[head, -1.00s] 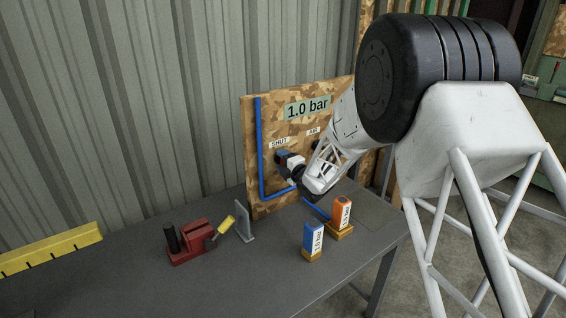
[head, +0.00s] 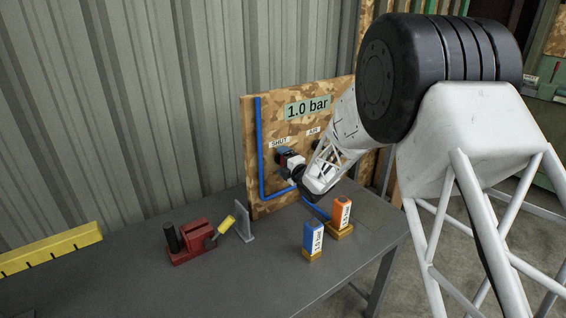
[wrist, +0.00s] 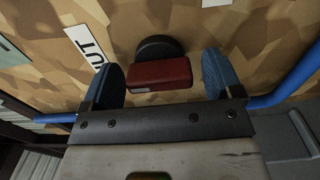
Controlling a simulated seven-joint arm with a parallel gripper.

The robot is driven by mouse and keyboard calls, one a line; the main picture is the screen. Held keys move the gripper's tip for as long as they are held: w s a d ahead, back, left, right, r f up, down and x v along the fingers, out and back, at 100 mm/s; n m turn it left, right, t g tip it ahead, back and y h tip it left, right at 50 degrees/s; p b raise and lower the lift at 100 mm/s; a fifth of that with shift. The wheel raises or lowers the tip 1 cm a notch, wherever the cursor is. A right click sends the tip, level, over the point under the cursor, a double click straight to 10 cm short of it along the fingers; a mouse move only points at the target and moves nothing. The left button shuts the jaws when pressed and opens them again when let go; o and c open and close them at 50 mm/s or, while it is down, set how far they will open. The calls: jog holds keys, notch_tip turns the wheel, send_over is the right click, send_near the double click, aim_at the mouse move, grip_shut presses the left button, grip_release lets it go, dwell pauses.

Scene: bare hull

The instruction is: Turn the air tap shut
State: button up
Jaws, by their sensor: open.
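The air tap (wrist: 160,75) shows in the wrist view as a dark red block handle on a round black base, fixed to the chipboard panel. My gripper (wrist: 163,88) is open, with one blue padded finger on each side of the red handle and a visible gap at both sides. In the head view my gripper (head: 290,164) is at the panel (head: 262,180) beneath the SHUT label (head: 279,142). The tap handle itself is hidden there behind my gripper. The display (head: 307,107) at the top of the panel reads 1.0 bar.
A blue pipe (head: 260,150) runs down the panel and along its foot. On the grey bench (head: 140,275) stand a blue block (head: 313,237), an orange block (head: 342,210), a red vice-like device (head: 190,242) and a grey bracket (head: 244,222). A yellow bar (head: 50,248) lies at left.

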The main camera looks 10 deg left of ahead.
jog(key=v, duration=0.7)
jog(key=shift+s+d, duration=0.3)
jog(key=shift+r, duration=0.15)
jog(key=s+d+r+m+g+h, duration=0.1)
jog(key=s+d+r+m+h, duration=0.55)
jog(key=d, duration=0.35)
jog(key=s+d+r+m+g+h, duration=0.1)
jog(key=s+d+r+m+h, duration=0.4)
jog(key=s+d+r+m, duration=0.4)
jog(key=s+d+m+g, duration=0.2)
jog(key=s+d+m, duration=0.1)
jog(key=s, duration=0.9)
jog(key=s+d+m+g+h, duration=0.1)
jog(key=s+d+m+g, duration=0.2)
jog(key=s, duration=0.8)
jog(key=s+d+m+g, duration=0.3)
jog(key=s+m, duration=0.3)
jog(key=s, duration=0.6)
jog(key=shift+s+d+f, duration=0.25)
jog(key=shift+s+f, duration=0.1)
jog(key=shift+f, duration=0.1)
